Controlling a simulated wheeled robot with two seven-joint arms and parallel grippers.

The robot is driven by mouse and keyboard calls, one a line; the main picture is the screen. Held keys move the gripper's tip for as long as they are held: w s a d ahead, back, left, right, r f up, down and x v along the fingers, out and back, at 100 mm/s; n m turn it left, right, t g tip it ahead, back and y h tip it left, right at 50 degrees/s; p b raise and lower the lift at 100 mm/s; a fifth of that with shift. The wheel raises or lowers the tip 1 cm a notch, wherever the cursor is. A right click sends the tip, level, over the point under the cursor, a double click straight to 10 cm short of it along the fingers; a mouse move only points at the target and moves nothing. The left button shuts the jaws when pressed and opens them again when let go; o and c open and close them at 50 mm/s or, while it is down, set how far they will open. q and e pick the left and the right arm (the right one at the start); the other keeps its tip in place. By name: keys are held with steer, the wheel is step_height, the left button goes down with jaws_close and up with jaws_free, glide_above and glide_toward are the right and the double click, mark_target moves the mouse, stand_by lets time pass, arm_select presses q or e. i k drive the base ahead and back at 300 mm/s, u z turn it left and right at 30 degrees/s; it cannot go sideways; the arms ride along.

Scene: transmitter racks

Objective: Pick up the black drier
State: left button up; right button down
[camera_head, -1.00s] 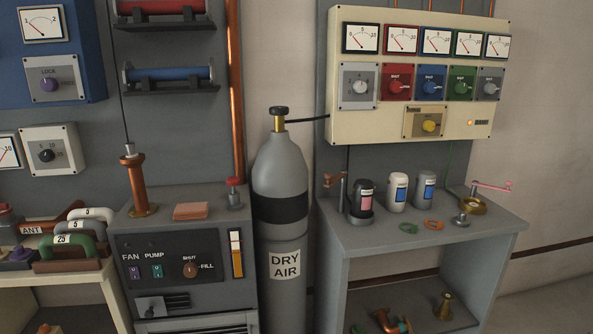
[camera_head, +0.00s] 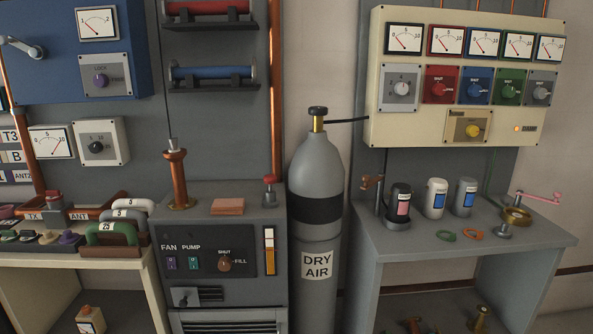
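The black drier (camera_head: 398,206) is a small dark canister with a pink label. It stands upright on the grey bench (camera_head: 450,245) at the right, in what looks like a dark round base beside a thin upright post. A white canister (camera_head: 435,198) and a grey canister (camera_head: 464,196), each with a blue label, stand to its right. Neither of my grippers is in view.
The grey DRY AIR cylinder (camera_head: 316,172) stands on the floor left of the bench. A pink-handled crank (camera_head: 535,197) is at the bench's right. The cream meter panel (camera_head: 420,125) hangs above.

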mark_target(400, 194)
steer(key=z, duration=0.6)
steer(key=i, duration=1.15)
steer(key=u, duration=0.3)
